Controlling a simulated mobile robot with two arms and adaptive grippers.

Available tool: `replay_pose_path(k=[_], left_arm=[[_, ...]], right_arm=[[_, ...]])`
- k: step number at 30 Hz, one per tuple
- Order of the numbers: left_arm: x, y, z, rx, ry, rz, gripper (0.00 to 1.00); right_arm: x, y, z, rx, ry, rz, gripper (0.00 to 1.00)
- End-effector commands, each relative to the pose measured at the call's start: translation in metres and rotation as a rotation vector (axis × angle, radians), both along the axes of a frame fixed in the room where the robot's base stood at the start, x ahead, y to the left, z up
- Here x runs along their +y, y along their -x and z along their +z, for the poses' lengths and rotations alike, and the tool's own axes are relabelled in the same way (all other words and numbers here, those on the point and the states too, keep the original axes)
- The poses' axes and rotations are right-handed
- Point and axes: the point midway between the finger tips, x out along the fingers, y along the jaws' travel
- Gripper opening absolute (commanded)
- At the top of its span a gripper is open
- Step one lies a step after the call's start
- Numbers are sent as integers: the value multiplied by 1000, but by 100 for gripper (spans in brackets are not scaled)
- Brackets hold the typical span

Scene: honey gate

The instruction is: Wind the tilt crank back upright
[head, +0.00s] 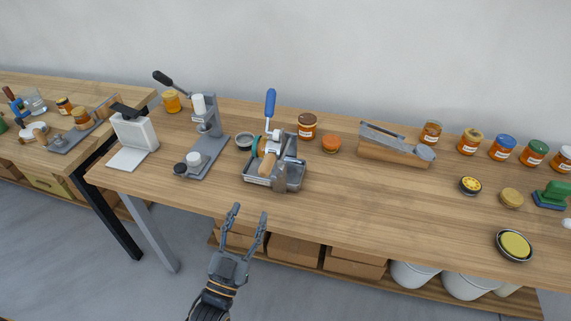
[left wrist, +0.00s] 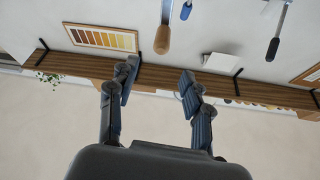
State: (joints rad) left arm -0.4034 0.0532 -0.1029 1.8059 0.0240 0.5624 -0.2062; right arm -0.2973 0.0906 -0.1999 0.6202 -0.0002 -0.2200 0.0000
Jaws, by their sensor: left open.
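The device in the middle of the table has a grey metal tray (head: 290,186), a blue-handled lever (head: 270,103) standing nearly upright, and a wooden-handled crank (head: 267,165) pointing down towards the table's front. I cannot tell for sure which handle is the tilt crank. A green ring (head: 255,146) shows at the device's left side. My left gripper (head: 249,214) is open and empty, in front of the table's front edge and apart from the device. In the left wrist view its fingers (left wrist: 158,76) are spread with nothing between them. My right gripper is not in view.
A lever press (head: 207,140) and a white stand (head: 136,136) are left of the device. An amber jar (head: 307,126) and a wooden slicer-like tool (head: 395,147) are right of it. Several jars line the back right. The tabletop's (head: 380,205) front middle is clear.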

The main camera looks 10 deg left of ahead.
Motion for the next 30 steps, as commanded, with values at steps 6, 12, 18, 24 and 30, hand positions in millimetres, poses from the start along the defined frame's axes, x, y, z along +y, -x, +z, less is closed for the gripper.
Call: replay_pose_path(k=[6,12,18,24,30], left_arm=[[-4,-37,19,-3,1,-1,49],[-9,-77,34,0,1,-1,49],[-12,-106,44,2,0,-1,49],[-13,-119,48,3,0,-2,49],[-14,-121,48,4,0,-1,49]], right_arm=[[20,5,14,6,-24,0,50],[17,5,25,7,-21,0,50],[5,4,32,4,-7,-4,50],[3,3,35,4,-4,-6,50],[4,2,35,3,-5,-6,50]])
